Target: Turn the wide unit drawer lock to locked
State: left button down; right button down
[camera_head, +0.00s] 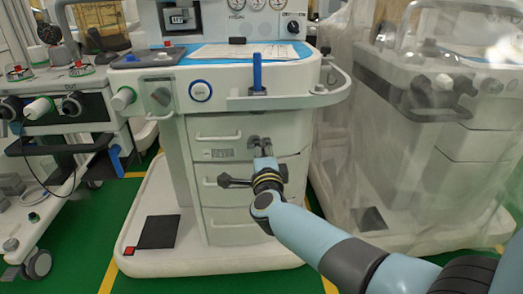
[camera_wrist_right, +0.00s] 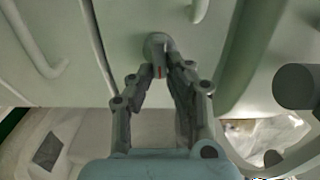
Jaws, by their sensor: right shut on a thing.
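The wide unit (camera_head: 290,145) is the white cart in the middle of the head view, with stacked drawers at its front. The drawer lock (camera_wrist_right: 157,42) is a small grey round knob with a red mark, on a pale drawer front in the right wrist view. My right gripper (camera_wrist_right: 160,76) is shut on the lock, its two fingers converging on the knob. In the head view, my right gripper (camera_head: 260,147) reaches the upper drawer's right part and largely hides the lock. The lock's exact turn angle is hard to tell. My left gripper is not in view.
Drawer handles (camera_head: 219,137) lie left of the lock. A blue upright handle (camera_head: 257,72) stands above the drawers. A plastic-covered cart (camera_head: 430,130) stands close on the right, another cart (camera_head: 70,110) on the left. Green floor (camera_head: 75,235) shows at the lower left.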

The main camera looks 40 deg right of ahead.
jog(key=shift+f+m, duration=0.1)
jog(key=shift+m, duration=0.2)
dwell(0.4)
jog(key=c, duration=1.6)
grip_release()
jog(key=v, duration=1.2)
